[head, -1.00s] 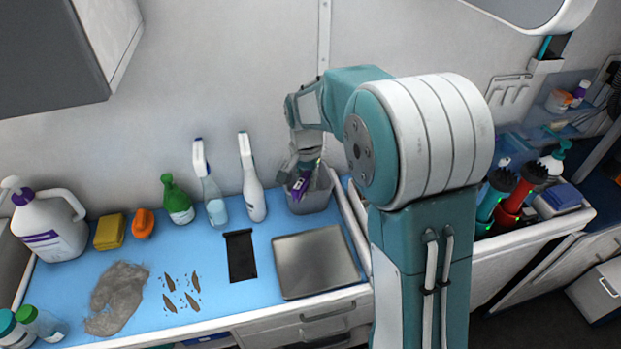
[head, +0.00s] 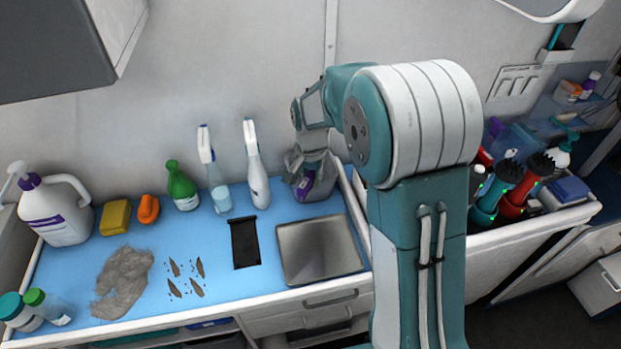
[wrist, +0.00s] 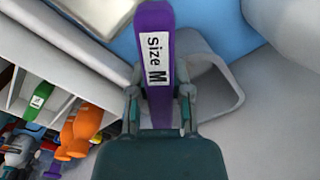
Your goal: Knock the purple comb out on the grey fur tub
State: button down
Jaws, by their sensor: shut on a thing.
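My gripper (head: 308,168) is shut on the purple comb (head: 303,186), at the back of the blue counter by the wall. In the wrist view the comb (wrist: 157,45) runs up from between my fingertips (wrist: 159,103) to the top edge and bears a "Size M" label. The grey fur tub (head: 322,190) stands on the counter under my gripper. Its rim (wrist: 238,98) shows right of the comb in the wrist view. The comb overlaps the tub in the head view; I cannot tell if they touch.
A metal tray (head: 318,250) and a black flat piece (head: 245,243) lie in front of the tub. A white spray bottle (head: 256,175) stands close left of it. A fur clump (head: 124,282) and brown scraps (head: 186,277) lie left. A tool bin (head: 540,225) stands right.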

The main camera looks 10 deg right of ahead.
aim_at(311, 173)
jog(key=shift+f, duration=0.55)
dwell(0.9)
jog(key=shift+r, duration=0.1)
jog(key=shift+r, duration=0.95)
jog(key=shift+f, duration=1)
dwell(0.9)
jog(key=shift+r, duration=3.05)
